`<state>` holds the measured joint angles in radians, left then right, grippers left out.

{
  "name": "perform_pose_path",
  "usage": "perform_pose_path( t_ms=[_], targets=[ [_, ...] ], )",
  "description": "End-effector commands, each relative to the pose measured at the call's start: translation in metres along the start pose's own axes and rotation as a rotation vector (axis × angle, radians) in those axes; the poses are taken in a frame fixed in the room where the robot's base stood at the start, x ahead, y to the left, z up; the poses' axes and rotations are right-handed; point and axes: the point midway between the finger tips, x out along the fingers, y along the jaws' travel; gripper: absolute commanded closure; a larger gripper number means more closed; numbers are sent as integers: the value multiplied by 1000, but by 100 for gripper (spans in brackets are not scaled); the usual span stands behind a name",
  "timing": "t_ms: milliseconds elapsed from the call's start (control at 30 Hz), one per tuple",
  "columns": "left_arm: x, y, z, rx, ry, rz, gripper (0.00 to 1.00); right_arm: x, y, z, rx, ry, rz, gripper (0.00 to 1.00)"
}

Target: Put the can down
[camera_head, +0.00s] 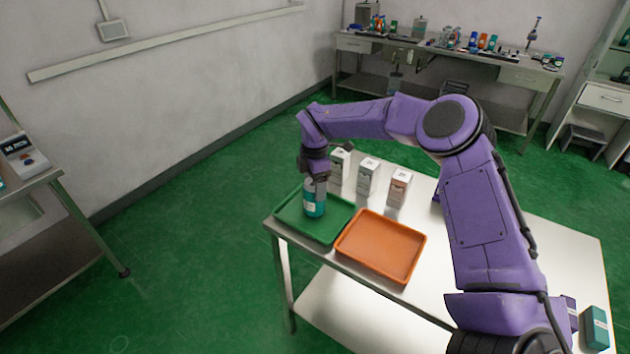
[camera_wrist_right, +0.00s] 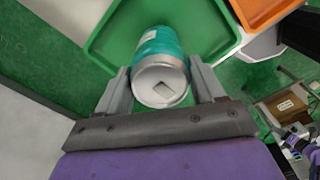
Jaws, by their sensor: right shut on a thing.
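The can (camera_head: 314,203) is teal with a silver top and stands upright at the green tray (camera_head: 328,233). In the right wrist view the can (camera_wrist_right: 158,45) sits between the two fingers, with its silver lid facing the camera and the green tray (camera_wrist_right: 100,45) beyond it. My right gripper (camera_head: 314,180) comes down from above and is shut on the can. Whether the can's base touches the tray floor I cannot tell. The right gripper also fills the lower part of the wrist view (camera_wrist_right: 160,90). My left gripper is not in view.
An empty orange tray (camera_head: 380,246) lies right of the green one on the white table (camera_head: 545,240). Several small boxes (camera_head: 367,178) stand behind the trays. A teal box (camera_head: 595,328) is at the table's near right. Benches with tools (camera_head: 450,55) stand at the back.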

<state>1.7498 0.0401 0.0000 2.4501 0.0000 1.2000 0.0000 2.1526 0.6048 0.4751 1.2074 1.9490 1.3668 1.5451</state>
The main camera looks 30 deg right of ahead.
Motion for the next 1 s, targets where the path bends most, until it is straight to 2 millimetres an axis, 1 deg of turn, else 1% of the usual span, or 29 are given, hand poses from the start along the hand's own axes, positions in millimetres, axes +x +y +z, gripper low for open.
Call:
perform_pose_path(
  t_ms=[233,367,400,467,500,733,833,867,967,1000],
  targets=[
    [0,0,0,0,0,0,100,2,0,0,1,2,2,100],
    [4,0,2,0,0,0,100,7,0,0,1,2,2,100],
    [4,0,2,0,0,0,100,7,0,0,1,1,1,29],
    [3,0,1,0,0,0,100,6,0,0,0,1,1,9],
    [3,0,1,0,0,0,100,6,0,0,0,1,1,6],
    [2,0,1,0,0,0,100,5,0,0,0,1,1,6],
    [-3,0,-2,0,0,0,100,-2,0,0,0,1,2,6],
    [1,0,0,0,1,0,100,-2,0,0,1,2,3,6],
    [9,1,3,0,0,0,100,-22,1,0,1,3,6,6],
    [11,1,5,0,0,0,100,-32,1,0,2,3,7,6]
  ],
)
